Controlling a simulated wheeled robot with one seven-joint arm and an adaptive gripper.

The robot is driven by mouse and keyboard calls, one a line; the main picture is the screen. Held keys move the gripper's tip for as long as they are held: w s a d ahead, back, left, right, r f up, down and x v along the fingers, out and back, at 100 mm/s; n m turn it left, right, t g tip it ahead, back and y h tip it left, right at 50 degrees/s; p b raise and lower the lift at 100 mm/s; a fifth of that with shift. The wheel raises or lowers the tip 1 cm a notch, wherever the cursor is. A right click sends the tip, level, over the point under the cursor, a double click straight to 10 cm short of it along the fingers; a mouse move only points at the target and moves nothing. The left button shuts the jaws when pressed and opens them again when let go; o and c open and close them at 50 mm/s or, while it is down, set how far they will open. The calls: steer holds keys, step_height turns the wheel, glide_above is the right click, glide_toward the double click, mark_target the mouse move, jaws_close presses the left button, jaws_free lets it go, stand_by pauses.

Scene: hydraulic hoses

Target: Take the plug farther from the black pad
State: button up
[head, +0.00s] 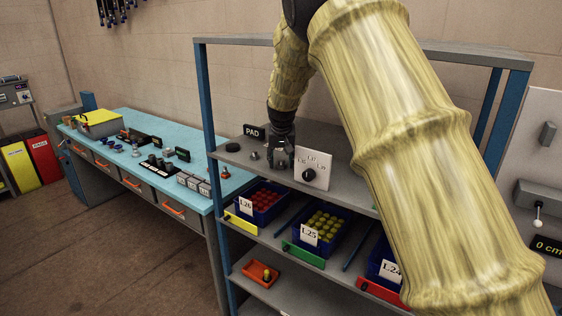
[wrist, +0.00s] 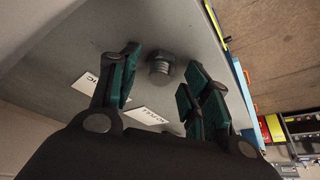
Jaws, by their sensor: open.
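The black pad (head: 233,147) is a flat dark disc on the left end of the grey shelf top, in front of a PAD sign (head: 254,132). One small metal plug (head: 254,155) stands right of the pad, between it and my gripper (head: 281,165). My gripper is low over the shelf top, farther from the pad than that plug. In the wrist view a grey hex-headed plug (wrist: 160,67) shows just beyond my open, green-padded fingers (wrist: 155,88), apart from them.
Blue bins (head: 258,214) of red and yellow parts sit on the shelf below. A turquoise workbench (head: 140,180) stands left.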

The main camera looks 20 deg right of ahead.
steer(key=shift+d+f, duration=0.1)
steer(key=shift+f, duration=0.1)
steer(key=c, duration=1)
steer(key=shift+w, duration=0.1)
steer(key=shift+c, duration=0.2)
